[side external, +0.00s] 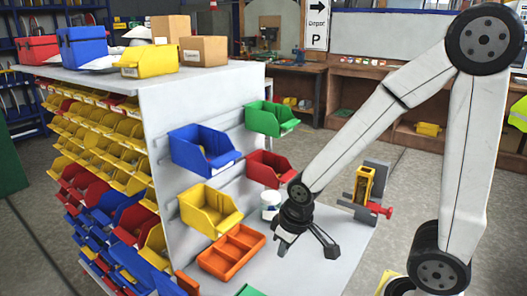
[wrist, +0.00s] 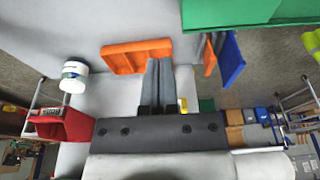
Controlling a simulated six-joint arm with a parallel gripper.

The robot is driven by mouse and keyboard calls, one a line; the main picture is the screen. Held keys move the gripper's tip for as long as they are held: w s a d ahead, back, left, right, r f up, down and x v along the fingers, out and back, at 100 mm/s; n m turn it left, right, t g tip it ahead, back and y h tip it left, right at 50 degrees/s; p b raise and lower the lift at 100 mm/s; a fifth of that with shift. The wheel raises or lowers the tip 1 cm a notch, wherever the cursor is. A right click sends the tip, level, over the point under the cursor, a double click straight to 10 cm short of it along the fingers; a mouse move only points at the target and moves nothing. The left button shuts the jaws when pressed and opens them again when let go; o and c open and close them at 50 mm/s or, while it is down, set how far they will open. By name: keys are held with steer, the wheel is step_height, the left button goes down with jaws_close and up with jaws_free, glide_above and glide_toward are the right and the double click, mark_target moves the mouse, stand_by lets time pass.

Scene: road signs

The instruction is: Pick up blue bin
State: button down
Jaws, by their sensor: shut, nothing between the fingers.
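A blue bin (side external: 203,150) hangs on the upright grey panel in the side view, above a yellow bin (side external: 210,210) and left of a red bin (side external: 268,168). It is open at the top and looks empty. My gripper (side external: 330,250) is to its lower right, low over the grey worktop and apart from the bin. In the wrist view my gripper (wrist: 157,65) has its fingers together and empty, close to an orange tray (wrist: 136,57). A blue piece (wrist: 232,57) shows at the upper right there; I cannot tell whether it is the same bin.
A green bin (side external: 270,118) hangs at the panel's upper right. The orange tray (side external: 232,252) and a white tub (side external: 270,205) sit on the worktop near my gripper. A yellow and grey fixture (side external: 364,185) stands to the right. Another blue box (side external: 83,46) is on top of the rack.

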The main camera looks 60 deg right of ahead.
steer(key=c, duration=0.7)
jaws_free()
step_height(320, 180, up, 24)
steer(key=r+n+g, duration=0.1)
steer(key=n+g, duration=0.1)
steer(key=n, duration=1.6)
glide_above(225, 158)
steer(key=shift+s+f, duration=0.15)
steer(key=shift+f, duration=1.5)
steer(key=shift+f, duration=0.1)
